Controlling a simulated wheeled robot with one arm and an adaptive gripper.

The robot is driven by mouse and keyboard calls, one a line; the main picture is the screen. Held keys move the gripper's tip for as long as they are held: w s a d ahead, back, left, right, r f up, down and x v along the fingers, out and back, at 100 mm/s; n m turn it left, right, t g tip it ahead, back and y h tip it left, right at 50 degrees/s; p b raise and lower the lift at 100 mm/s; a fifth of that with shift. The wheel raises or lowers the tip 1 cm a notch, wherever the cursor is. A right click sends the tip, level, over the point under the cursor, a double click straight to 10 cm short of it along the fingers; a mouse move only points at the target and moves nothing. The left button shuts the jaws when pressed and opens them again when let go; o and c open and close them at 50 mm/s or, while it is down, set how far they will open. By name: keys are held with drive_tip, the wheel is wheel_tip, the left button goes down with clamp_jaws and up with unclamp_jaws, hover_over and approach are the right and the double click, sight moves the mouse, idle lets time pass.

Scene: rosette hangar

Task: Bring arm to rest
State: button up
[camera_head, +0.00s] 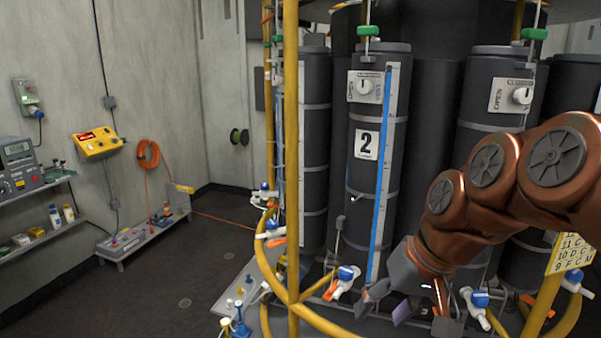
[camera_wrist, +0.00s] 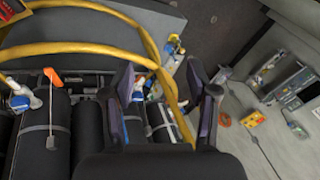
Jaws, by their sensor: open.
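My arm, in copper-brown segments, reaches in from the right in the head view. My gripper (camera_head: 385,300) is low in front of the dark cylinder marked 2 (camera_head: 367,145), close to the yellow rail. In the wrist view my gripper (camera_wrist: 167,85) has its two dark fingers spread apart, with nothing held between them. A white valve with a blue cap (camera_head: 347,273) and an orange handle sits just left of the gripper in the head view.
A yellow tube rail (camera_head: 292,150) stands and curves in front of the cylinders. More valves (camera_head: 475,298) lie near the gripper on the right. A wall shelf (camera_head: 40,232) and a low bench (camera_head: 150,232) stand at the left. The floor (camera_head: 150,300) between is clear.

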drive_tip(key=s+d+f+g+h, duration=0.2)
drive_tip(key=s+f, duration=0.5)
drive_tip(key=s, duration=0.2)
drive_tip(key=s+d+f+g+h, duration=0.1)
drive_tip(key=s+d+f+g, duration=0.1)
drive_tip(key=s+f, duration=0.6)
drive_tip(key=shift+s+d+m+h, duration=0.3)
drive_tip(key=shift+s+d+h, duration=0.1)
drive_tip(key=shift+s+d, duration=0.4)
drive_tip(key=shift+o, duration=0.2)
drive_tip(key=shift+a+f, duration=0.1)
